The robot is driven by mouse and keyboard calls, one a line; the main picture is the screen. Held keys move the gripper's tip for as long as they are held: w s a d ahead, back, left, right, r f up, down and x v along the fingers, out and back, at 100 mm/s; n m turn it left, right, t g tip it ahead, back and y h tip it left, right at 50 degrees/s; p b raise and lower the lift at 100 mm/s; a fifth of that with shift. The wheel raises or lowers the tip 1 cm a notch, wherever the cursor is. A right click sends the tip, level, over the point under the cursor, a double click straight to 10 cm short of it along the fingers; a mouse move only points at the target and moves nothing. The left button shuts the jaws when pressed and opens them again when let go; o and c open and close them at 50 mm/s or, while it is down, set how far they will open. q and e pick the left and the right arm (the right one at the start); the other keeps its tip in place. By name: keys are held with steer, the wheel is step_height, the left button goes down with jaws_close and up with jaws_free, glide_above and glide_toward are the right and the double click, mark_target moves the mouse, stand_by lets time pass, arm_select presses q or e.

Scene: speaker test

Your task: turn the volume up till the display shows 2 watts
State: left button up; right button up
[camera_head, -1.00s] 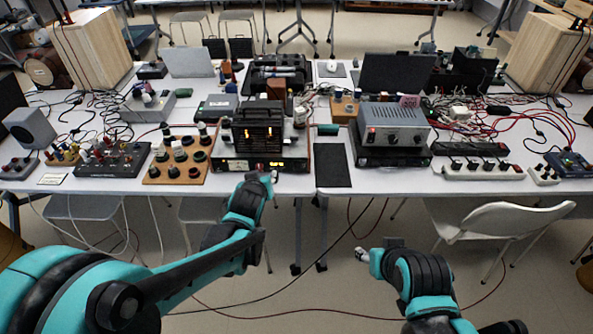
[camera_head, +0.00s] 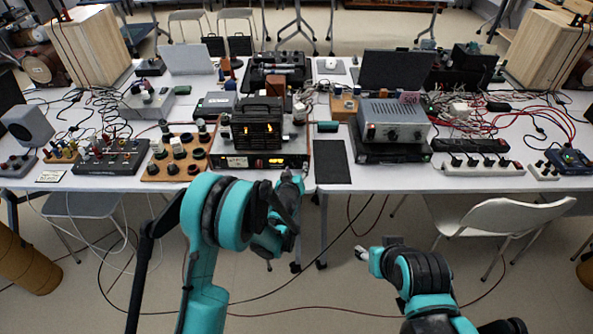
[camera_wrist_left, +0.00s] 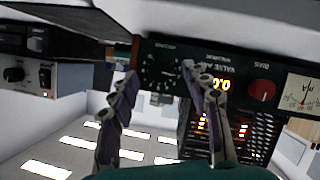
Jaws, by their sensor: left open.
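The valve amplifier (camera_head: 258,125) stands at the table's front edge, with glowing valves behind a grille. In the left wrist view its panel appears upside down: the dark volume knob (camera_wrist_left: 161,70) with tick marks, the lit orange display (camera_wrist_left: 219,84), which seems to read 0.0, and a red bias knob (camera_wrist_left: 262,91). My left gripper (camera_head: 290,176) is just in front of the panel's right end. In the left wrist view its open fingers (camera_wrist_left: 158,74) lie on either side of the volume knob; contact cannot be told. My right gripper (camera_head: 362,254) hangs low before the table, away from the amplifier.
A grey power supply (camera_head: 393,122) stands right of the amplifier, beyond a black mat (camera_head: 332,162). A wooden knob board (camera_head: 178,157) is close on its left. A white chair (camera_head: 505,222) stands at the front right. Cables cover much of the table.

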arm_select(q)
steer(key=shift+x, duration=0.95)
jaws_close()
steer(key=m+y, duration=0.2)
steer(key=m, duration=0.1)
steer(key=shift+d+m, duration=0.15)
steer(key=shift+m, duration=0.15)
steer(key=m+y, duration=0.3)
steer(key=shift+d, duration=0.1)
steer(key=shift+m, duration=0.3)
